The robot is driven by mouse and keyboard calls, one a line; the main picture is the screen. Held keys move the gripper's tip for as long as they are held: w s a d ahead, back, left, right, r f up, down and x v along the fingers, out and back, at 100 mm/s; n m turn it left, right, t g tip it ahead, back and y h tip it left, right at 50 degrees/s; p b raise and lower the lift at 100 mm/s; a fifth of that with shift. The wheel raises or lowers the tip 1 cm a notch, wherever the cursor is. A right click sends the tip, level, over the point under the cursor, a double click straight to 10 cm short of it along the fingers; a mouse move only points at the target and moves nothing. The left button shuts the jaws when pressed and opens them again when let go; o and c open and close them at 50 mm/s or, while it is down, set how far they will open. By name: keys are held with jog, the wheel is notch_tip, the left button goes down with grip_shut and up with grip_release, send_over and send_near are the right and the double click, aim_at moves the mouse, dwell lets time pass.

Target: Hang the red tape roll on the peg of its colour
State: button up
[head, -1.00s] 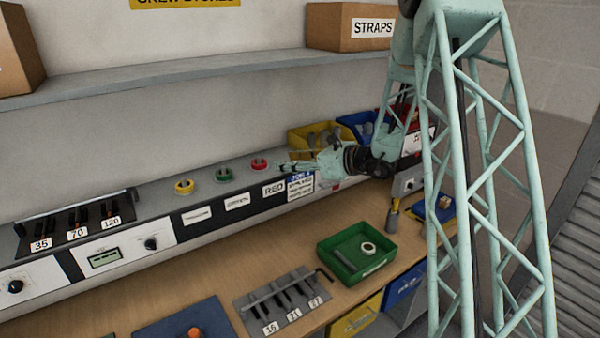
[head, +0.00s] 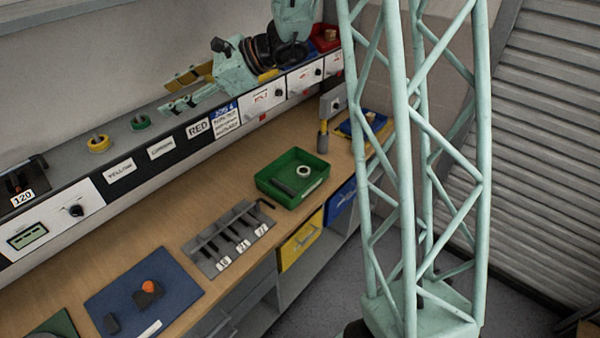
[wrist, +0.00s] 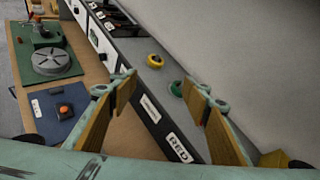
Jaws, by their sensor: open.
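My gripper (head: 178,94) is open over the grey top of the long rear unit, above the RED label (head: 198,129). In the wrist view its two fingers (wrist: 161,84) stand wide apart with nothing held between them. The red tape roll cannot be made out now; my gripper covers that part of the ledge in the head view. The green tape roll (head: 140,122) and yellow tape roll (head: 98,143) lie on the ledge to its left. They also show in the wrist view, green (wrist: 176,88) and yellow (wrist: 155,60). I cannot make out a red peg.
A green tray (head: 268,186) with a white ring (head: 303,171) stands on the wooden bench (head: 170,235). A grey tool rack (head: 208,262) and a blue mat (head: 105,295) lie nearer. Bins stand on the ledge behind my arm. The bench strip beside the rack is clear.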

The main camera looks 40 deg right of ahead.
jog(key=s+a+r+n+g+h, duration=0.1)
jog(key=s+a+r+n+g, duration=0.2)
jog(key=s, duration=0.6)
jog(key=s+a+r+n+g+h, duration=0.1)
jog(key=s+a+r+n, duration=0.3)
jog(key=s, duration=0.6)
jog(key=s+a+n+g+h, duration=0.1)
jog(key=s+a+n+g, duration=0.1)
jog(key=s+n, duration=0.5)
jog(key=s+d+n+t+h, duration=0.1)
jog(key=s+d+n+h, duration=0.2)
jog(key=s, duration=0.9)
jog(key=s+d+r+n+t+h, duration=0.1)
jog(key=s+d+n+h, duration=0.3)
jog(key=s+d, duration=0.6)
jog(key=shift+s+d+n+h, duration=0.3)
jog(key=shift+s+n, duration=0.2)
jog(key=shift+s, duration=1)
jog(key=shift+w+a, duration=0.1)
